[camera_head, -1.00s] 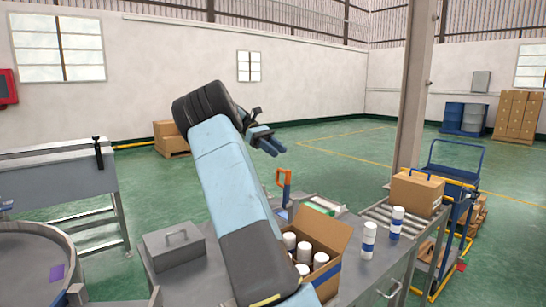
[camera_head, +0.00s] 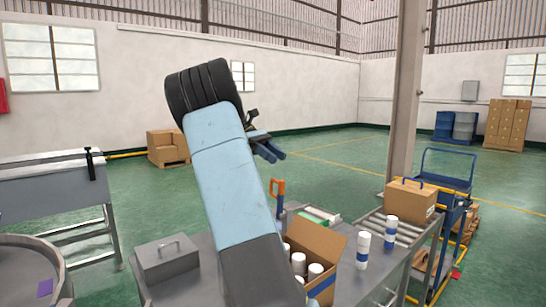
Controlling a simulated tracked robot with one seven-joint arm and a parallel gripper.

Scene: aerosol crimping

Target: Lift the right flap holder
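An open cardboard box (camera_head: 318,238) with several white cans (camera_head: 299,263) stands on the grey table, partly hidden behind my arm. I cannot pick out a right flap holder on it for certain. A closed carton (camera_head: 412,197) on the roller conveyor has a thin blue piece (camera_head: 408,181) on its top, which may be a holder or a handle. My gripper (camera_head: 277,154) is raised in the air above and behind the table, well apart from both boxes. Its dark blue fingers look empty, but their gap is not clear.
An orange-handled tool (camera_head: 277,193) stands at the table's back. Two white-and-blue cans (camera_head: 363,250) stand right of the open box. A grey lidded case (camera_head: 165,260) sits at left. A blue cart (camera_head: 446,180) and a pillar (camera_head: 404,100) are at right.

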